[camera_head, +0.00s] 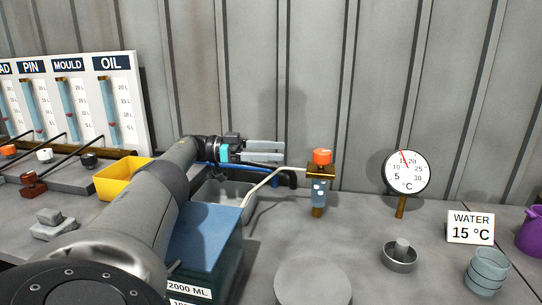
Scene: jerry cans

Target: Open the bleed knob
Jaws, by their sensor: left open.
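An orange-red knob (322,157) sits on top of a small upright filter-like unit (319,190) with a brass plate and a bluish clear body. No label marks it as the bleed knob. My left gripper (282,151) comes in from the left, with its two grey fingers pointing right toward this knob. The fingers are apart with nothing between them. A gap shows between their tips and the knob. My right gripper is not in view.
A pale tube (262,183) runs to the unit's left side. A dial thermometer (406,173) stands to the right. A blue-topped box (205,234), a yellow bin (122,178) and a grey tray (213,192) lie around my arm. A corrugated wall (370,80) closes the back.

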